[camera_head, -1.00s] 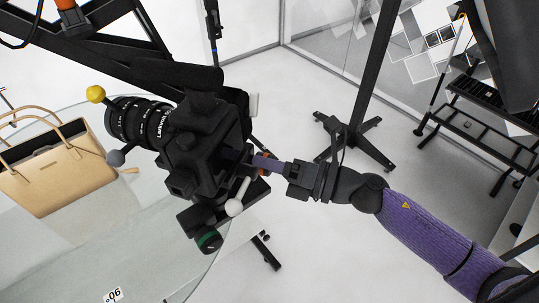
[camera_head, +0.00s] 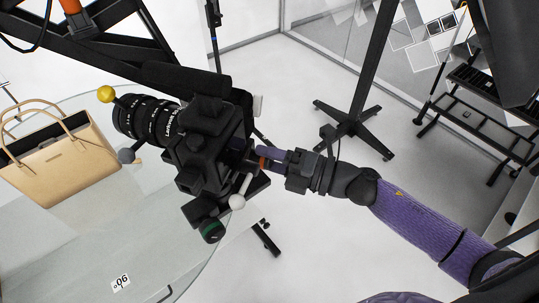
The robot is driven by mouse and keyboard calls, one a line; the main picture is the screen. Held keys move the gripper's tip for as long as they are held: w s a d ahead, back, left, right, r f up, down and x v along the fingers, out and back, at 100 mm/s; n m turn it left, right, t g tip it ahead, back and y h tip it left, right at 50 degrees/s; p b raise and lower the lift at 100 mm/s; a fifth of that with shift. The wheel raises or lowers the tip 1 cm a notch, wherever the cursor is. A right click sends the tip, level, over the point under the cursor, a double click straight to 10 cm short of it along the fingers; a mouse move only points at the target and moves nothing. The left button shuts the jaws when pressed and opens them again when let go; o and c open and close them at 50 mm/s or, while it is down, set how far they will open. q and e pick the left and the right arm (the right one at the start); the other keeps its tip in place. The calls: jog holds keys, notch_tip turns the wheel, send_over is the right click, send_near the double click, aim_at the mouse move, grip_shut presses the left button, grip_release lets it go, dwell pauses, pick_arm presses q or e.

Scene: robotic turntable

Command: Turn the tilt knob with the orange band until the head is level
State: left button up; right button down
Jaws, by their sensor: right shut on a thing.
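The camera head (camera_head: 205,135) carries a black camera with a large lens (camera_head: 148,118), tilted in the picture. The tilt knob with the orange band (camera_head: 262,163) is on the right side of the head, mostly covered by my right gripper. My right gripper (camera_head: 267,157) has purple fingers and is shut on that knob. A second knob with a green band (camera_head: 212,231) sits lower on the head. A white-tipped lever (camera_head: 237,201) is beside the gripper. My left gripper is not in view.
A round glass turntable (camera_head: 150,255) lies below, with a tan handbag (camera_head: 60,158) on it at left. A "90°" label (camera_head: 121,283) is on the glass. A black stand (camera_head: 353,128) and a black rack (camera_head: 480,115) are on the right. Black beams cross the upper left.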

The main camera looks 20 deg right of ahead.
jog(key=shift+c, duration=0.7)
grip_release()
jog(key=b+v, duration=0.3)
jog(key=v, duration=0.7)
